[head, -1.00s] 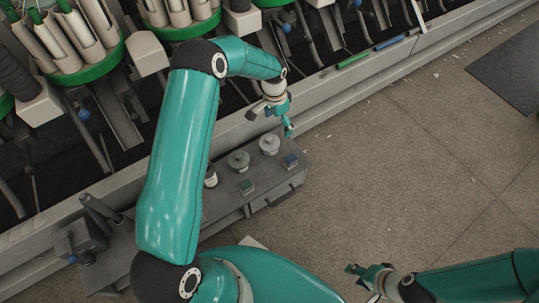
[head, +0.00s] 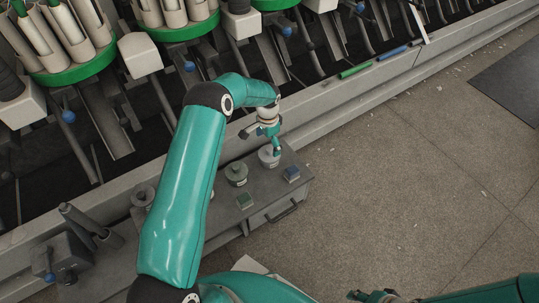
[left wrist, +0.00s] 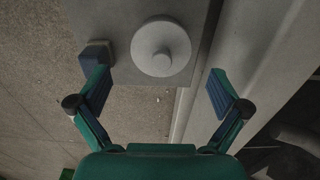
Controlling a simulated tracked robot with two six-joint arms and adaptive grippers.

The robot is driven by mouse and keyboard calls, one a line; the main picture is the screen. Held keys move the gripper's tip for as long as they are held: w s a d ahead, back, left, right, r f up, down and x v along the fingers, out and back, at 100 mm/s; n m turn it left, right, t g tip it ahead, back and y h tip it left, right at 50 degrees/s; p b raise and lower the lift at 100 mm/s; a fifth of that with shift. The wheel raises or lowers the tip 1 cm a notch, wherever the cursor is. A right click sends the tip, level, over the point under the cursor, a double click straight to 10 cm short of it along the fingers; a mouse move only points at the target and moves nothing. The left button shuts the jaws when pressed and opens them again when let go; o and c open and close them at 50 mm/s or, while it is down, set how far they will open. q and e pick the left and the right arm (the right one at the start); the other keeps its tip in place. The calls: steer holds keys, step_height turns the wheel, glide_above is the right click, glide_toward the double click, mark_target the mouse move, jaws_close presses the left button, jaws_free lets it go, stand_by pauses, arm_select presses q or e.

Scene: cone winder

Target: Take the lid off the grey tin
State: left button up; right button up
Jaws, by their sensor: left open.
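A light grey tin (head: 268,158) with a round knobbed lid stands near the back right corner of the grey bench top. In the left wrist view its lid (left wrist: 176,48) shows from above with the knob in the middle. My left gripper (head: 275,149) is just above this tin and partly covers it. In the left wrist view my left gripper (left wrist: 159,82) is open and empty, and the lid lies beyond the fingertips, not between them. My right gripper (head: 370,296) is at the bottom edge, partly cut off.
A greenish-grey tin (head: 236,172) stands left of it. Another lidded container (head: 143,194) is further left. The machine's ledge (head: 330,104) runs behind the bench (head: 262,212).

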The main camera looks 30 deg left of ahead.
mark_target(268, 150)
arm_select(q)
steer(key=shift+a+f+b, duration=0.1)
steer(key=shift+f+b, duration=1.1)
steer(key=shift+f, duration=1.55)
